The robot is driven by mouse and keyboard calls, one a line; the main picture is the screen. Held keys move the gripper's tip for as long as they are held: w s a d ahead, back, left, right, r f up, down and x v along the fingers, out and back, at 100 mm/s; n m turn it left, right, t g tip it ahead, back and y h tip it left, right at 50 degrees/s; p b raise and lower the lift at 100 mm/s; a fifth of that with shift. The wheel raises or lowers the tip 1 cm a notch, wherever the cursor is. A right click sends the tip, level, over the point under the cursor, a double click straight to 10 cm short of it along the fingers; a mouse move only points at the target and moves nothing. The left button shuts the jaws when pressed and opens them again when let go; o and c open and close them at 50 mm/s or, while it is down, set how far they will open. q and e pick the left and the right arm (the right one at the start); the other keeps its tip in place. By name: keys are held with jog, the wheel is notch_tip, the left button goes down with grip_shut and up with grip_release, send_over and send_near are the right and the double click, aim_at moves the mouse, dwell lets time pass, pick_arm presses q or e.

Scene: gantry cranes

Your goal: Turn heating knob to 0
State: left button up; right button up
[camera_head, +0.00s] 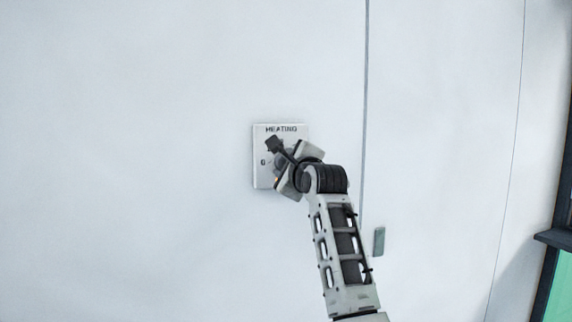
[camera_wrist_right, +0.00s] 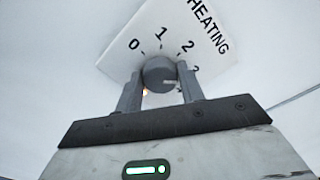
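The heating panel (camera_head: 262,178) is a white plate on the wall, partly covered by my right arm in the head view. In the right wrist view, the panel (camera_wrist_right: 218,62) shows the word HEATING and the marks 0, 1, 2 and a partly hidden 3. The grey round knob (camera_wrist_right: 159,74) sits between the fingers of my right gripper (camera_wrist_right: 160,72). Both fingers appear to touch its sides. A pale line on the knob points right, roughly toward the 3. In the head view, my right gripper (camera_head: 278,168) is at the panel and hides the knob. My left gripper is out of view.
The white wall (camera_head: 130,160) around the panel is bare. A vertical seam runs just right of the panel, with a small grey handle (camera_head: 379,241) beside it. A dark frame (camera_head: 558,225) stands at the far right edge.

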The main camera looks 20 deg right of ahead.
jog(key=shift+n, duration=0.4)
jog(key=n, duration=2.6)
jog(key=shift+d+f, duration=0.15)
jog(key=shift+f, duration=0.15)
dwell(0.4)
jog(key=o, duration=1)
jog(key=shift+c, duration=0.2)
jog(key=shift+r, duration=0.1)
